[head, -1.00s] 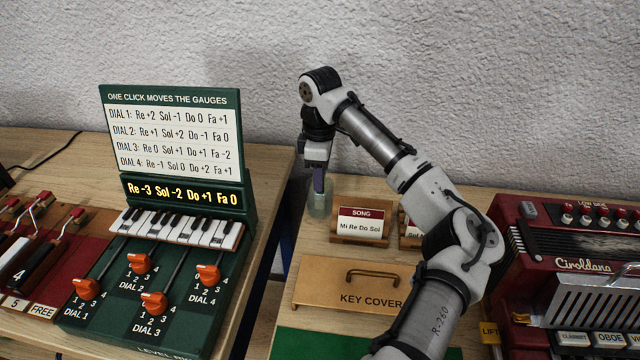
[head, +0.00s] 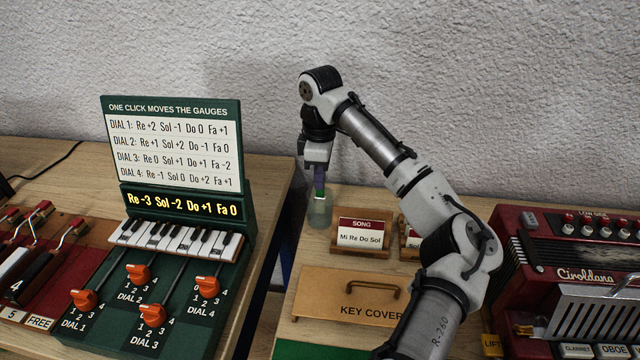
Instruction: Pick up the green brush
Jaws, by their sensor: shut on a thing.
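My gripper (head: 319,180) points down over a small clear greenish jar (head: 319,212) at the back left of the right-hand table. The brush's lower end is at or inside the jar's mouth; I cannot tell exactly how deep. The fingertips are small and partly merged with the brush.
A song card holder (head: 361,235) stands right of the jar, with a key cover (head: 346,297) in front. A red accordion-like box (head: 575,270) is at the right. A green dial panel (head: 160,290) stands on the left table, across a gap. A textured wall is behind.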

